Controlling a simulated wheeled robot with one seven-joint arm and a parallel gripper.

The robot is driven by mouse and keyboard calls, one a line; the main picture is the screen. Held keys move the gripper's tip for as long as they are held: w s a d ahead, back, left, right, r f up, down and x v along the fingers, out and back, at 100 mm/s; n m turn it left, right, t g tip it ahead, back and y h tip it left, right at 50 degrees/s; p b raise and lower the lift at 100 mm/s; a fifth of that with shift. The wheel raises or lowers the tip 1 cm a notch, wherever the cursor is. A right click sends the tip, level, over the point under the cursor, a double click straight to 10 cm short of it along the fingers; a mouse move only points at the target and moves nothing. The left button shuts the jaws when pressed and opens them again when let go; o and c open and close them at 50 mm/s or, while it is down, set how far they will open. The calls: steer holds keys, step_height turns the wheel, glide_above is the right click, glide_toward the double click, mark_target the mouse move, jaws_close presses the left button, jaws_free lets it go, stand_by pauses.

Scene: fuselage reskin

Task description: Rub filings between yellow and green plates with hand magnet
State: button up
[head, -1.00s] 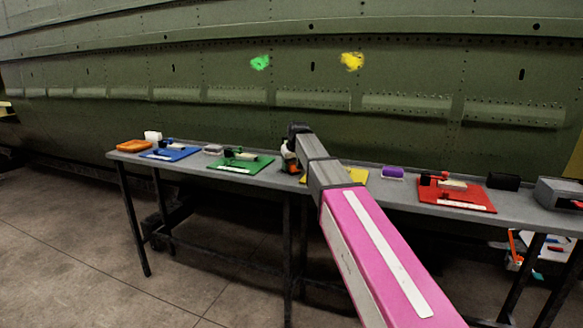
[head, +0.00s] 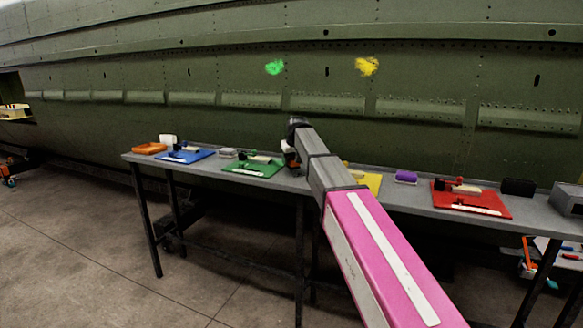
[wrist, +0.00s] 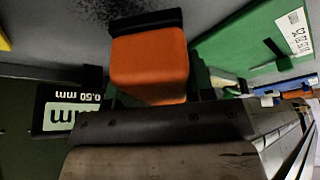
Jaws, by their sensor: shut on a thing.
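The green plate (head: 238,167) lies on the bench left of my gripper, and the yellow plate (head: 373,180) lies to the right, partly behind my arm. My gripper (head: 291,164) is low over the bench strip between them. It is shut on the hand magnet, an orange block (wrist: 150,65) with a black bar along its far edge in the wrist view. Dark filings (wrist: 118,10) are scattered on the grey bench just beyond that bar. The green plate also shows at the right of the wrist view (wrist: 235,45), and a yellow corner (wrist: 4,42) at the left. Contact with the bench is unclear.
The grey bench (head: 415,197) also bears a blue plate (head: 190,156), a red plate (head: 470,202), an orange tray (head: 149,148) and a purple block (head: 405,176). The green fuselage (head: 450,80) rises behind. A dark card marked 0.50 mm (wrist: 75,97) shows near my gripper.

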steer(key=shift+r, duration=2.35)
